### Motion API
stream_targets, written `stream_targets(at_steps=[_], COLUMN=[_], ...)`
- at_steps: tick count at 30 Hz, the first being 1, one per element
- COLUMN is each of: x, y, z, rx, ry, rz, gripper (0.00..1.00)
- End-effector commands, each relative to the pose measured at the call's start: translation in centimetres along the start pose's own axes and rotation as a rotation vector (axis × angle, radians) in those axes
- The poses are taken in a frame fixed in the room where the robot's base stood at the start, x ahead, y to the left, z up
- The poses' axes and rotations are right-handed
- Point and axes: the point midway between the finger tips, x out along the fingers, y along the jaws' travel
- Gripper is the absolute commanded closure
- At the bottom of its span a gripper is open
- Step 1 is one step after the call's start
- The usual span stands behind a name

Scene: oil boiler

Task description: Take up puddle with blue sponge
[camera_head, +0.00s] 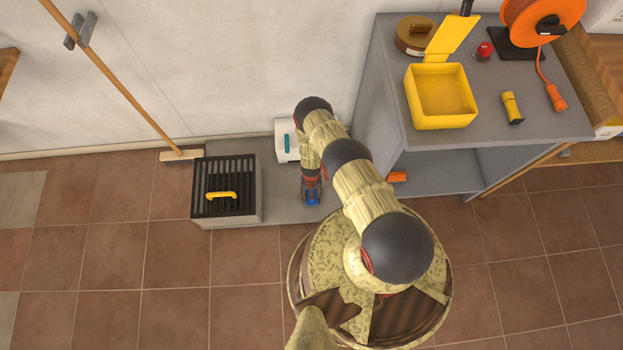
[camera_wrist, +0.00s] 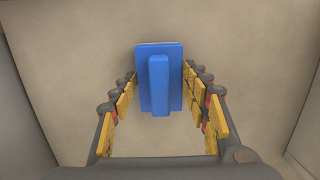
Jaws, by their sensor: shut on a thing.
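My gripper (camera_head: 311,187) points down over a grey slab (camera_head: 280,208) on the floor, between a grated box and my base. It is shut on the blue sponge (camera_head: 312,199). In the wrist view, the blue sponge (camera_wrist: 174,80) has a raised grip along its middle and sits between the yellow finger pads of my gripper (camera_wrist: 160,92). The sponge is at or close above a plain beige-grey surface; contact cannot be told. No puddle can be made out in either view, and the area under the sponge is hidden.
A black grated box (camera_head: 226,188) with a yellow handle stands left of my gripper. A white case (camera_head: 286,140) is behind it. A grey shelf unit (camera_head: 435,165) stands to the right, carrying a yellow bin (camera_head: 441,97) and an orange cable reel (camera_head: 538,18). A broom (camera_head: 115,82) leans at left.

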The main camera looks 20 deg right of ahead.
Motion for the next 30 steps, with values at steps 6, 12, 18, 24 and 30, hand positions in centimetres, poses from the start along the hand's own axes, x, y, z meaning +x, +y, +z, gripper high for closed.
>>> stream_targets(at_steps=[6,12,18,24,30], x=[0.0,0.0,-0.5,-1.9,-3.5], y=[0.0,0.0,0.0,-0.1,-0.2], z=[0.0,0.0,-0.1,-0.1,-0.1], rx=[0.000,0.000,0.000,0.000,0.000], ry=[0.000,0.000,0.001,0.000,-0.001], rz=[0.000,0.000,0.000,0.000,0.001], gripper=[0.78,0.83,0.83,0.83,0.83])
